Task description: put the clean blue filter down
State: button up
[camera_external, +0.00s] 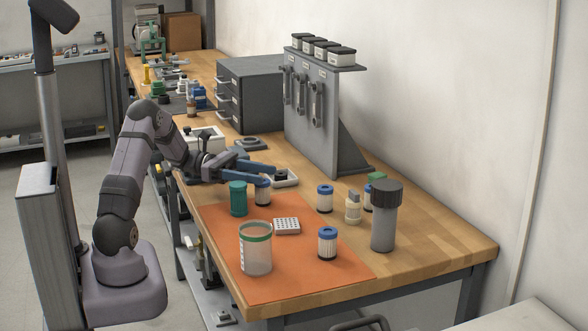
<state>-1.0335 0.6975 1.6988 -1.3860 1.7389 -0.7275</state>
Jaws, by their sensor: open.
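My gripper (271,177) has blue fingers. It is open, reaching in from the left above the back part of the orange mat (300,269). A pale filter cylinder (263,197) stands upright at the fingertips; the near finger hides its top, and I cannot tell whether it touches the fingers. A white filter with a blue cap (327,244) stands upright on the right part of the mat. Another blue-capped filter (325,200) stands farther back on the wood. A third (368,198) is partly hidden behind a grey cylinder. I cannot tell which is clean.
A teal jar (238,199) stands left of the pale filter. A clear beaker (256,252) and a white perforated block (286,226) are on the mat. The tall dark-capped grey cylinder (384,225), a small cream bottle (353,208) and a grey stand (312,125) are to the right and behind.

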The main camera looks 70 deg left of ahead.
jog(key=shift+r, duration=2.1)
